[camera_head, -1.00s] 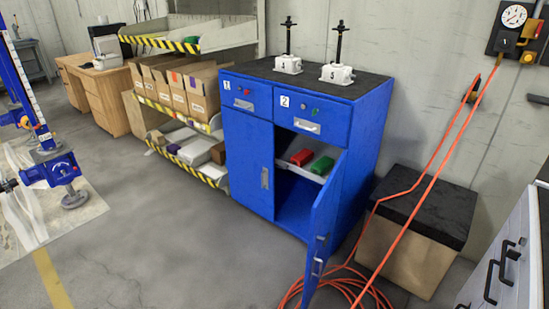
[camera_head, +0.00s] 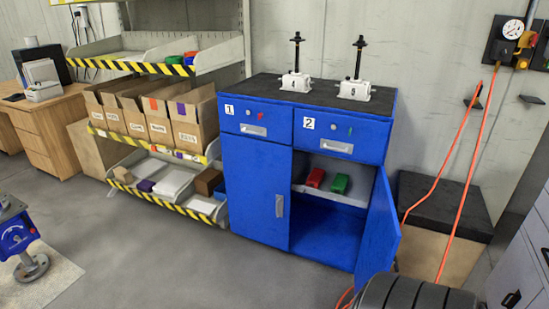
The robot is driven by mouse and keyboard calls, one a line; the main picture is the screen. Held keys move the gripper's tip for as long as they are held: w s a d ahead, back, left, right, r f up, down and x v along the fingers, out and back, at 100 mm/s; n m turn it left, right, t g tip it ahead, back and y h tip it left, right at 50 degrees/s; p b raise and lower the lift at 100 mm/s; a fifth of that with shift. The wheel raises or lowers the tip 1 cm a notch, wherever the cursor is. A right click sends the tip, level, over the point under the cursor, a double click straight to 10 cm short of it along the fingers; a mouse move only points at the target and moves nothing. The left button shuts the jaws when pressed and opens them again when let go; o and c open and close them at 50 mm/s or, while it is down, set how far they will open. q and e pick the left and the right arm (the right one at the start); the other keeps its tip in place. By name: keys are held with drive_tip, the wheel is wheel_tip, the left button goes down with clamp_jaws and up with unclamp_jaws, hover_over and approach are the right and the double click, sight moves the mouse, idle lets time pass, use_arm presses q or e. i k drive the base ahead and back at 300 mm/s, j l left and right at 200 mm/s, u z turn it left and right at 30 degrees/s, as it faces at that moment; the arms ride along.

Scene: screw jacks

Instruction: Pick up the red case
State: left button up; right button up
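The red case (camera_head: 315,178) sits on a shelf inside the blue cabinet (camera_head: 257,190), in the right-hand compartment behind the open door (camera_head: 378,232). A green case (camera_head: 339,184) stands just to its right on the same shelf, with a small gap between them. Neither of my grippers shows in the head view.
Two screw jacks (camera_head: 296,80) (camera_head: 354,88) stand on the cabinet's dark top. A shelf rack with cardboard boxes (camera_head: 193,130) is at the left. An orange hose (camera_head: 466,185) and a dark-topped box (camera_head: 440,212) are at the right. A dark rounded object (camera_head: 415,294) shows at the bottom edge. Floor in front is clear.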

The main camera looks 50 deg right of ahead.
sight(315, 180)
drive_tip(key=i+z, duration=0.3)
drive_tip(key=i, duration=0.2)
drive_tip(key=i+j+z, duration=0.25)
drive_tip(key=i, duration=0.25)
